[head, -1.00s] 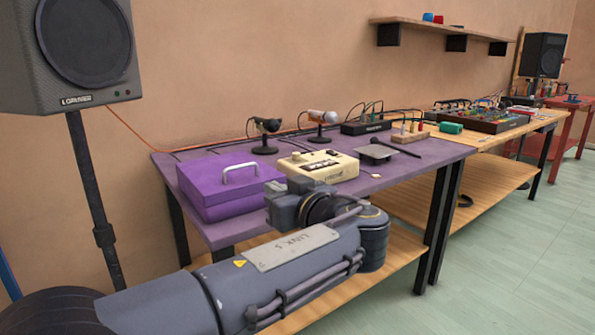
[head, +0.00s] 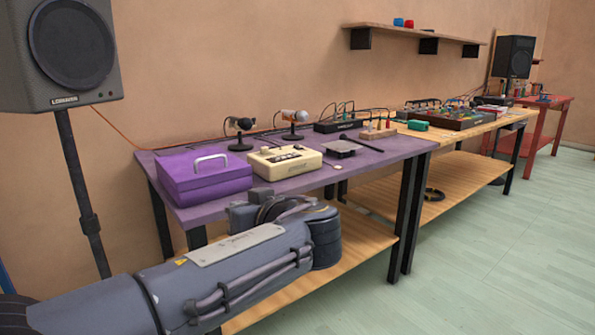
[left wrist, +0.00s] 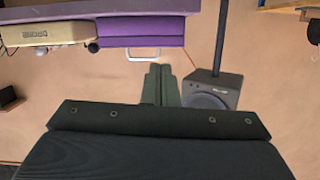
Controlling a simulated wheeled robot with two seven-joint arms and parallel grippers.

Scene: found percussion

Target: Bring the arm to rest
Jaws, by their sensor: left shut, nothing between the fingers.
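My left arm comes in from the lower left in the head view, in front of the purple table (head: 386,158). Its forearm is bent, and its hand is hidden behind the arm links. In the left wrist view, which is upside down, my left gripper (left wrist: 160,76) has its two fingers together with nothing between them. The fingers are apart from the purple box (left wrist: 140,32) and its pale handle, which appear above them in the picture. My right gripper is in neither view.
On the purple table stand the purple box (head: 204,178), a cream drum machine (head: 284,162), two small microphones and a dark pad (head: 341,148). A speaker (head: 72,50) on a stand is at the left. Wooden shelving lies below the tabletop. The floor at right is clear.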

